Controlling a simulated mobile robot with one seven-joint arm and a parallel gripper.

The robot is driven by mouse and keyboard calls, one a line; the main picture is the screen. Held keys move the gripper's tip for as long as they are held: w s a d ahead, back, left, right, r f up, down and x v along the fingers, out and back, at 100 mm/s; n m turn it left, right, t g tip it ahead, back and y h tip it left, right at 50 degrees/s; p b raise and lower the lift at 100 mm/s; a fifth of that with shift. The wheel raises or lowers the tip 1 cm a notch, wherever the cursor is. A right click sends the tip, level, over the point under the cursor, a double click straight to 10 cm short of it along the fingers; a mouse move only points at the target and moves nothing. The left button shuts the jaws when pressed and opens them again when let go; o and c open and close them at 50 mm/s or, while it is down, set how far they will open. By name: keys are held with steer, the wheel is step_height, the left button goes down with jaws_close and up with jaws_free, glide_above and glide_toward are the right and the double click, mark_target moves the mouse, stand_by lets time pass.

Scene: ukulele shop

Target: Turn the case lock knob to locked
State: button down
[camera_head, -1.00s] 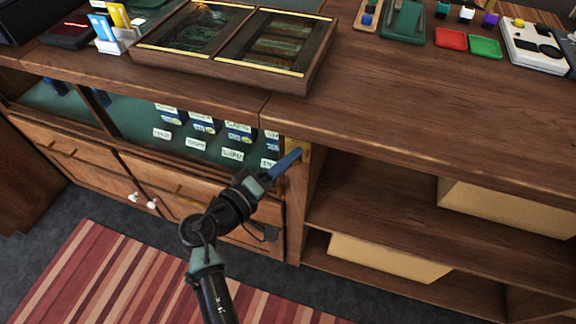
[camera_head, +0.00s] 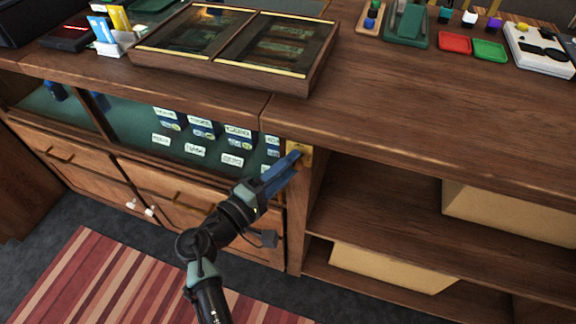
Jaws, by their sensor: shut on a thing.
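The case lock (camera_head: 305,151) shows as a small brass plate on the wooden post at the right end of the glass-fronted display case (camera_head: 125,125), just under the counter edge. My gripper (camera_head: 294,158) has its blue fingers at this plate, shut on the knob. The knob itself is hidden by the fingers, so its turn position cannot be seen. My arm reaches up to it from the lower middle of the picture.
The wooden counter top (camera_head: 420,120) overhangs just above my gripper. Open shelves (camera_head: 390,200) with cardboard boxes lie to the right. Drawers (camera_head: 75,165) with handles and white knobs are below the case. A striped rug (camera_head: 120,285) covers part of the floor.

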steer(key=shift+c, duration=2.4)
jaws_free()
steer(key=v, duration=1.3)
